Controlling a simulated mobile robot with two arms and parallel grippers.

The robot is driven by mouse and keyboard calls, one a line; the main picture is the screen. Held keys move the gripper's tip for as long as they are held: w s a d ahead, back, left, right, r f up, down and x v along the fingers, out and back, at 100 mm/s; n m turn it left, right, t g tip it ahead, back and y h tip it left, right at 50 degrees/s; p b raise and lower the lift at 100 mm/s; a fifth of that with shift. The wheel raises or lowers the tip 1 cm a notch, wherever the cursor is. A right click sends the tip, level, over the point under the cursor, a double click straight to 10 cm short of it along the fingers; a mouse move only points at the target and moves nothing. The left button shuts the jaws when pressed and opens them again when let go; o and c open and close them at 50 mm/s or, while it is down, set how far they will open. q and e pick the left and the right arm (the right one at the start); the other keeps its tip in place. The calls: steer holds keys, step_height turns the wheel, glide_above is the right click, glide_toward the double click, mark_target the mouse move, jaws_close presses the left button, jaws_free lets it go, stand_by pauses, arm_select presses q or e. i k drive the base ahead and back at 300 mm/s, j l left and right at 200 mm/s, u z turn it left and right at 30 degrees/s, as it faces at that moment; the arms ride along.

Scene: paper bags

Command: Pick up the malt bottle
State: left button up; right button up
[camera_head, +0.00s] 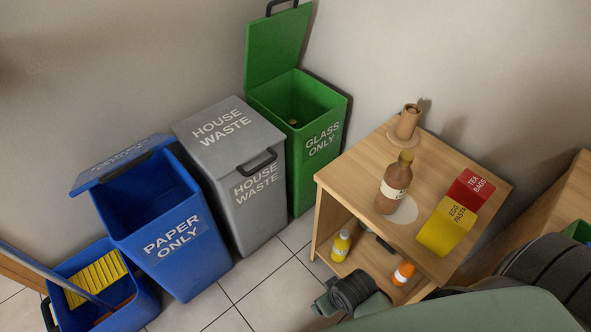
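The malt bottle is most likely the brown bottle (396,184) with a cream label and a tan cap. It stands upright on the wooden table (449,174), beside a pale round spot. Parts of my arm, dark grey and green-grey, fill the lower right and reach to below the table. I make out no gripper fingers for either arm, and nothing touches the bottle.
A red tea bags box (470,190) and yellow egg pasta box (447,226) lie right of the bottle. A yellow bottle (341,246) and orange bottle (403,273) are lower down. Green (320,148), grey (262,190) and blue (172,250) bins stand left.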

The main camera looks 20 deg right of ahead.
mark_target(398, 176)
steer(key=z, duration=1.5)
